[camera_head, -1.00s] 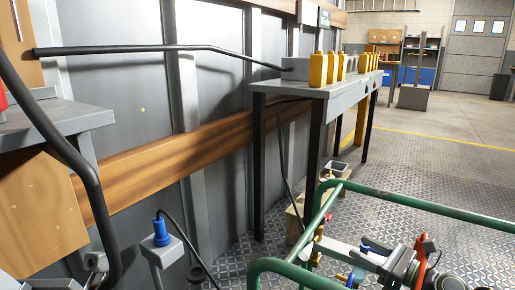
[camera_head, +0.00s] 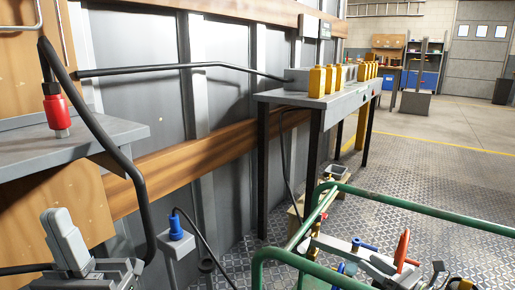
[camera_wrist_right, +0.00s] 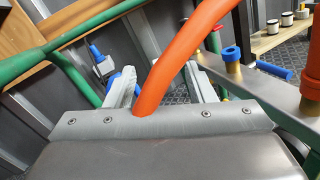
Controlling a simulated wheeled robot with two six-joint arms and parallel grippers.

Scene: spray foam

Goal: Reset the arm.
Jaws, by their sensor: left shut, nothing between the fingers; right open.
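My left gripper (camera_head: 66,238) shows at the lower left of the head view, with its grey fingers together and pointing up, and nothing held. It is below the grey shelf and left of the blue plug. My right gripper is at the lower right of the head view, by the green rail, partly cut off. In the right wrist view my right gripper (camera_wrist_right: 159,70) has its two grey fingers apart. An orange curved tube (camera_wrist_right: 180,55) crosses in front of them; I cannot tell whether it touches them. The orange part also shows in the head view (camera_head: 402,248).
A green rail (camera_head: 420,205) encloses the lower right. A red-capped tool (camera_head: 56,110) hangs over a grey shelf (camera_head: 60,150). Yellow bottles (camera_head: 317,82) stand on a grey table (camera_head: 350,100). Open floor lies at right.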

